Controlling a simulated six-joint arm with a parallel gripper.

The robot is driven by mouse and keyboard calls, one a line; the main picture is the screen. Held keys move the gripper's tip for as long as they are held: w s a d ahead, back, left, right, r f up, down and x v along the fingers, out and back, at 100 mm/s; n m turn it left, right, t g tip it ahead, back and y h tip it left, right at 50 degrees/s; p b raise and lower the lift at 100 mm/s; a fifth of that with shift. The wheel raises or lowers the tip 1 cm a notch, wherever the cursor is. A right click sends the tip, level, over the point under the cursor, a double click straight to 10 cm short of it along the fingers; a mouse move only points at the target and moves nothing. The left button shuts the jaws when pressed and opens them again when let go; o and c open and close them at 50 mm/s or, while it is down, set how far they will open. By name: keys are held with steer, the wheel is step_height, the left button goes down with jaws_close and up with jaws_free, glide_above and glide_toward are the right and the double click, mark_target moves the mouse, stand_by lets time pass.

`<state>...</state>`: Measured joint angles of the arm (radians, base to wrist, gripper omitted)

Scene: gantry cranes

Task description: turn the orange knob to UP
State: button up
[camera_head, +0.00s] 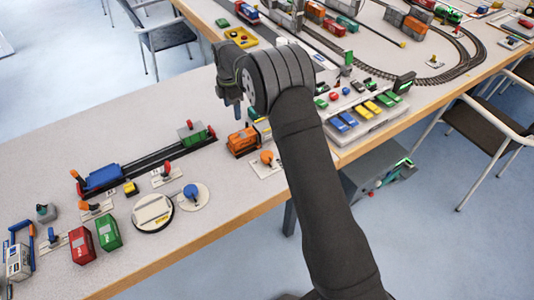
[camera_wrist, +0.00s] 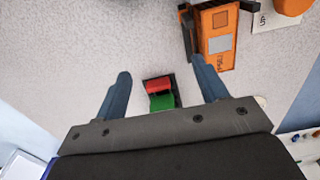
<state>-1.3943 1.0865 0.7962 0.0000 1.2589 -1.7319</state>
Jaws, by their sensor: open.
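An orange knob (camera_head: 267,157) stands on a white plate (camera_head: 257,172) near the table's front edge, just left of my arm in the head view. In the wrist view the orange knob (camera_wrist: 292,7) is cut off at the top right corner, and its plate (camera_wrist: 268,20) carries small lettering too unclear to read surely. The knob's pointing direction cannot be told. My gripper (camera_head: 238,110) is above the table, up and left of the knob in the head view. In the wrist view its two blue fingers (camera_wrist: 160,67) are spread apart, empty, with the knob outside them to the right.
An orange vehicle (camera_head: 242,141) stands beside the knob; in the wrist view it (camera_wrist: 217,35) is close by the right finger. A small red and green piece (camera_wrist: 160,94) lies below, between the fingers in that view. A car tray (camera_head: 372,128) is right of my arm.

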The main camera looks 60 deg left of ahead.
steer(key=shift+c, duration=0.6)
step_height(320, 180, up, 11)
steer(key=n, duration=0.3)
glide_above(267, 155)
step_height(267, 155, down, 18)
steer(key=shift+a+r, duration=0.1)
steer(key=shift+r, duration=0.1)
steer(key=c, duration=1)
steer(key=shift+o, duration=0.2)
